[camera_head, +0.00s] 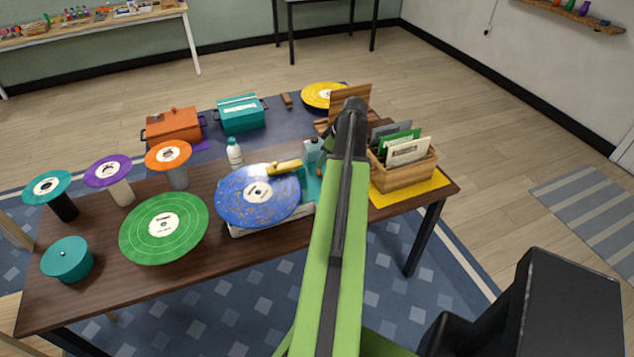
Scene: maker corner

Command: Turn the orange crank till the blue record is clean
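The blue record (237,207) lies flat on a white-based machine (272,223) near the middle of the table. Its blue face carries many pale brownish specks, and it has a cream label. A yellow block-like part (285,167) reaches over its far right edge. My arm rises from the bottom of the view and passes over the table, right of the record. My gripper does not show; it seems hidden behind the arm.
The dark wooden table (100,290) also bears a green record (164,229), a teal round container (67,259), several records on stands, and a white bottle (235,153). A wooden crate of sleeves (405,175) stands right of my arm on a yellow mat (428,190).

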